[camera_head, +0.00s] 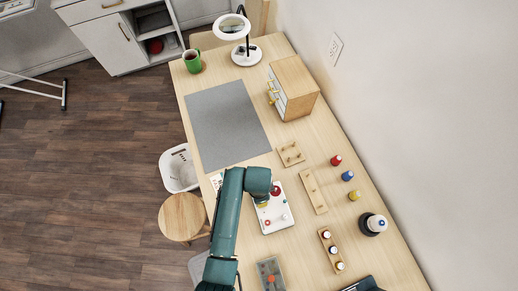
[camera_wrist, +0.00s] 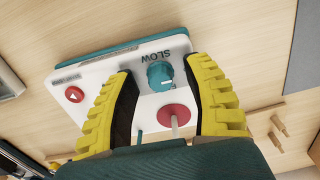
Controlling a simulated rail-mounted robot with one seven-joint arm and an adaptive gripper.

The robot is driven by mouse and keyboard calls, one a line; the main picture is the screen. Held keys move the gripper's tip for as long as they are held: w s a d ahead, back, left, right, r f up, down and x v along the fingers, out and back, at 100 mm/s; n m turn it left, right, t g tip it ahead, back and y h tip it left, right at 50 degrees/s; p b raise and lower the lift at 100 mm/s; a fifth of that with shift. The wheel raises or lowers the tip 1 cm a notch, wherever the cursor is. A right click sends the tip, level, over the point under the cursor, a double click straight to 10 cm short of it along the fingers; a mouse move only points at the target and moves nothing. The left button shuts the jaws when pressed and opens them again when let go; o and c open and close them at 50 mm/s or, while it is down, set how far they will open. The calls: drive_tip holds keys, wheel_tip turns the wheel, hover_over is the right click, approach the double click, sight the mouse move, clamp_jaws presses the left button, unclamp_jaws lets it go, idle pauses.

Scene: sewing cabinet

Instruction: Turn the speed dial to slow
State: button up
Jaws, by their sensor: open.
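The teal speed dial (camera_wrist: 160,76) sits on a white control panel (camera_wrist: 95,75), with the word SLOW printed beside it. A small white mark shows near the dial's lower-right edge in the wrist view. My gripper (camera_wrist: 162,68) is open, its yellow, black-padded fingers on either side of the dial in the picture. The dial appears apart from both fingers; how far the tips are above the panel is unclear. In the head view my gripper (camera_head: 262,204) is over the panel (camera_head: 278,218), and my arm hides the dial.
On the table are peg boards (camera_head: 313,190), a grey mat (camera_head: 228,125), a small drawer box (camera_head: 296,85) and a grey tray (camera_head: 270,273). A wall borders the right.

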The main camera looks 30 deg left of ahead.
clamp_jaws()
drive_tip(key=shift+r+n+p, duration=0.15)
drive_tip(key=shift+n+p, duration=0.15)
drive_tip(key=shift+n, duration=0.1)
drive_tip(key=n+p, duration=0.2)
drive_tip(key=shift+n, duration=0.3)
drive_tip(key=n+p, duration=0.2)
drive_tip(key=n, duration=0.2)
drive_tip(key=shift+n, duration=0.3)
drive_tip(key=n+p, duration=0.1)
drive_tip(key=n, duration=0.3)
drive_tip(key=shift+n, duration=0.3)
drive_tip(key=shift+n+p, duration=0.35)
drive_tip(key=shift+n, duration=1.75)
